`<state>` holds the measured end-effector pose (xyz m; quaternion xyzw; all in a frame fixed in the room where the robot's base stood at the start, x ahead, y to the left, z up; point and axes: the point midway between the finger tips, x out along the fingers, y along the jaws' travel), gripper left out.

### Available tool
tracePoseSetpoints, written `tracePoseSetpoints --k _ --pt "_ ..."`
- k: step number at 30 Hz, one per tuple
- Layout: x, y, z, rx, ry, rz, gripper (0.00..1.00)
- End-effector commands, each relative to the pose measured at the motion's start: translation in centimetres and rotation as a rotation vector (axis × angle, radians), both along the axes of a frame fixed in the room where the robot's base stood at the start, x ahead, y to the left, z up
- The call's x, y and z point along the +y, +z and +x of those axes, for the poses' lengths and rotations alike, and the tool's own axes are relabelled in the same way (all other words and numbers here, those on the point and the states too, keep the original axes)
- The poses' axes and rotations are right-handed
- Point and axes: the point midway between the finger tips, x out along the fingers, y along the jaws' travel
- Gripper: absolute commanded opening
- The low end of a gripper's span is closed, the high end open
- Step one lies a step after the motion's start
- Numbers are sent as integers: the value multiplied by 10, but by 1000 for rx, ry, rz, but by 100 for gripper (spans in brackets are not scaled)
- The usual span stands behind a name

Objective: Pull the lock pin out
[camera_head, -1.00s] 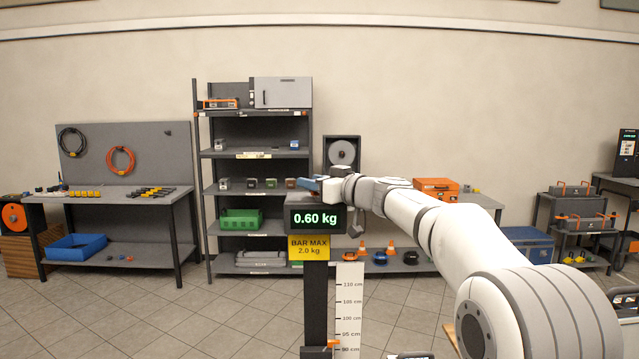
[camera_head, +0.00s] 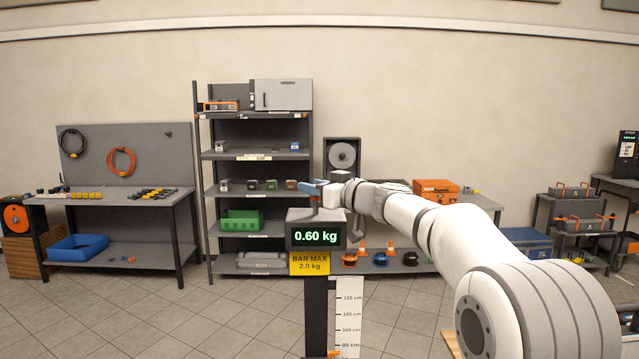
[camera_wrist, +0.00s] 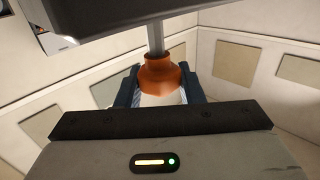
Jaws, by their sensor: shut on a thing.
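The lock pin shows in the wrist view as a grey shaft with an orange-brown collar (camera_wrist: 158,75) and a paler end below it. My gripper (camera_wrist: 160,95) has its two dark blue fingers shut on the collar end, one on each side. The shaft runs up to a dark body (camera_wrist: 100,30), and I cannot tell whether its end is inside. In the head view my gripper (camera_head: 316,190) is just above the post's display box (camera_head: 298,216), which reads 0.60 kg. The pin is too small to make out there.
A yellow BAR MAX 2.0 kg label (camera_head: 309,264) and a white cm scale (camera_head: 348,315) are on the post. Behind stand a shelf rack (camera_head: 205,170), a workbench (camera_head: 120,200) at left and an orange case (camera_head: 437,190) at right. Tiled floor at left is open.

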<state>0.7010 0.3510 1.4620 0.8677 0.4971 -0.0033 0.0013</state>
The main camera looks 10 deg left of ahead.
Motion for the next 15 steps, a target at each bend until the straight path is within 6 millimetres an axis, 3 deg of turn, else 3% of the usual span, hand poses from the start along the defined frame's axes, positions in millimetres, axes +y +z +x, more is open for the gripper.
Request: tracePoseSetpoints --k 5,6,13,15 --pt "-2 9 0 -11 -7 10 0" --pt "-2 9 0 -11 -7 10 35" --pt "-1 7 0 -9 -4 7 54" --pt "-1 6 0 -9 -3 7 55"
